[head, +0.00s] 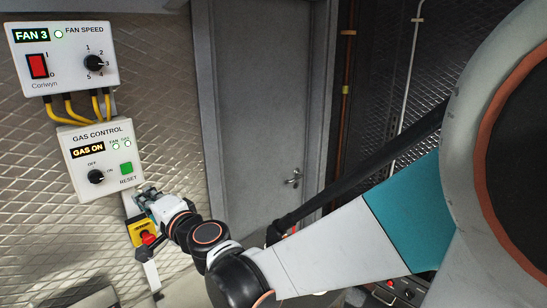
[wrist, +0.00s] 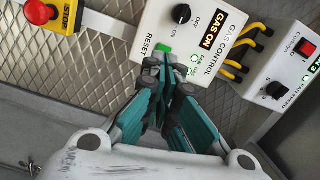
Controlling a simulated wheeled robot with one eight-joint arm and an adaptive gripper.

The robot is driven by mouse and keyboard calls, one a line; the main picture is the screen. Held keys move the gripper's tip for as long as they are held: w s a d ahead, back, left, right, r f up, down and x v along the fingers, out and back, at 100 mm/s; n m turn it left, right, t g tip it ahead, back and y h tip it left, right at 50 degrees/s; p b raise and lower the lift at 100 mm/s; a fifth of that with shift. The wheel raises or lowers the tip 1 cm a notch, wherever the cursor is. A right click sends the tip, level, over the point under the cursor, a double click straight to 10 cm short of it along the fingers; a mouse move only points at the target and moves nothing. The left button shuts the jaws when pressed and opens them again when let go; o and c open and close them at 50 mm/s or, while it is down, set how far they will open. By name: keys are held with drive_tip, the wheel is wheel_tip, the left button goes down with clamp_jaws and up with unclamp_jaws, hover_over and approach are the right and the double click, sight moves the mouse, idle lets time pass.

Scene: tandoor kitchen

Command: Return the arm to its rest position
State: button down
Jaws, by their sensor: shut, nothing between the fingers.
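My gripper (head: 143,192) is shut and empty. In the head view it is just below the gas control box (head: 96,156), with my arm reaching from the right. In the wrist view the teal fingers of my gripper (wrist: 165,68) are together in front of the lower part of the gas control box (wrist: 207,38), overlapping its edge near the green reset button (wrist: 163,48). I cannot tell whether the fingers touch the box. The box display reads GAS ON, and small green lamps are lit on it.
A fan speed box (head: 65,57) reading FAN 3 hangs above, joined by yellow cables (head: 80,107). A yellow stop box (head: 138,232) with a red button is below, partly behind my gripper. A grey door (head: 262,110) stands right of the mesh wall.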

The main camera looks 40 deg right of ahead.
drive_tip(key=s+a+f+n+g+y+b, duration=0.2)
drive_tip(key=s+a+f+n+g+b, duration=0.15)
drive_tip(key=s+f+n+b, duration=0.35)
drive_tip(key=s+a+f+n+g+y+b, duration=0.1)
drive_tip(key=s+a+f+n+g+b, duration=0.2)
drive_tip(key=f, duration=0.7)
drive_tip(key=s+d+f+n+g+h+b, duration=0.2)
drive_tip(key=s+d+f+b, duration=0.1)
drive_tip(key=s+f+b, duration=0.2)
drive_tip(key=s+d+f+n+g+h+b, duration=0.2)
drive_tip(key=s+f+b, duration=0.3)
drive_tip(key=s+f, duration=0.3)
wheel_tip(320, 180, down, 2)
drive_tip(key=shift+s+d+f+n+h, duration=0.15)
drive_tip(key=shift+d+f+n+h, duration=0.15)
drive_tip(key=shift+d+n, duration=0.4)
drive_tip(key=shift+a, duration=0.1)
